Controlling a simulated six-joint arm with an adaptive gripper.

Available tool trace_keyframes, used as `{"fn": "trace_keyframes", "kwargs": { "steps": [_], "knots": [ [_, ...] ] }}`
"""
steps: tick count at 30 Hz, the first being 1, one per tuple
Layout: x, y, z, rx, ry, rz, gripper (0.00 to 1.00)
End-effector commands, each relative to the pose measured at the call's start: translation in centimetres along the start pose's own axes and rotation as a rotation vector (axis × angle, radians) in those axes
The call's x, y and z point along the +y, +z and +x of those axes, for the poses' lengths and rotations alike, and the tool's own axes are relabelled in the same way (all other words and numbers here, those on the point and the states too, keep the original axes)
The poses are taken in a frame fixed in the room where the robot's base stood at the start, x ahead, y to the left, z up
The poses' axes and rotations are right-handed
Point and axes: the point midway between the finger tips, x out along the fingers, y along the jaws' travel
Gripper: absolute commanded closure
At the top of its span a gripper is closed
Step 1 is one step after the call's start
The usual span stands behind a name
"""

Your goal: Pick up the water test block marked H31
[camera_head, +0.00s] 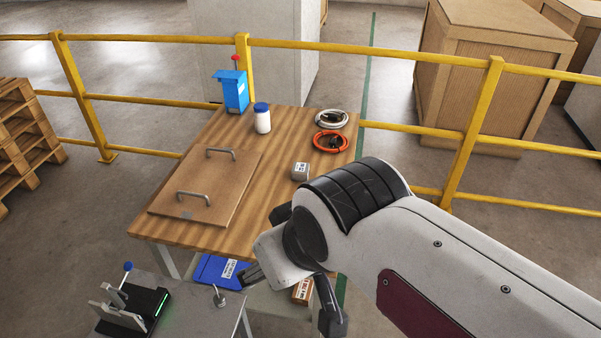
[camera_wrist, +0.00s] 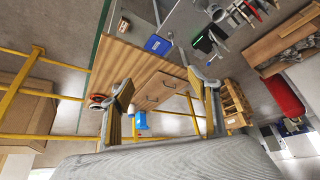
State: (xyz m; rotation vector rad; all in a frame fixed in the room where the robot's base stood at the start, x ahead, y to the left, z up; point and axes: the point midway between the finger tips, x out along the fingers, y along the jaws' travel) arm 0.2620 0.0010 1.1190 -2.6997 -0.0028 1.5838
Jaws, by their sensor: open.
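A small grey-white block (camera_head: 300,171) with a dark-printed label sits on the right side of the wooden table, near the arm. A reddish-brown block (camera_head: 303,290) with a white label lies on a lower surface near my gripper; it also shows in the wrist view (camera_wrist: 123,25). The print on both labels is too small to read, so I cannot tell which is H31. My gripper (camera_head: 292,297) is open and empty, in front of the table's near edge, its fingers spread apart. Both fingers also show in the wrist view (camera_wrist: 162,88).
The wooden table (camera_head: 165,228) carries a board with two handles (camera_head: 207,185), a white bottle (camera_head: 262,119), a blue device (camera_head: 233,92) and coiled cables (camera_head: 330,141). A blue labelled case (camera_head: 217,269) lies below. A clamp fixture (camera_head: 128,308) stands front left. Yellow railing (camera_head: 300,45) runs behind.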

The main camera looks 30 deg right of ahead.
Motion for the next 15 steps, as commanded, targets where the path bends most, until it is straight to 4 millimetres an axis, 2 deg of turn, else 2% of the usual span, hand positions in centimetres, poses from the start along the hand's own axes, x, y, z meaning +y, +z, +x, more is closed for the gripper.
{"fn": "trace_keyframes", "kwargs": {
  "steps": [15],
  "knots": [
    [0.4,-10.5,3.7,0.097,-0.022,0.061,0.39]
  ]
}}
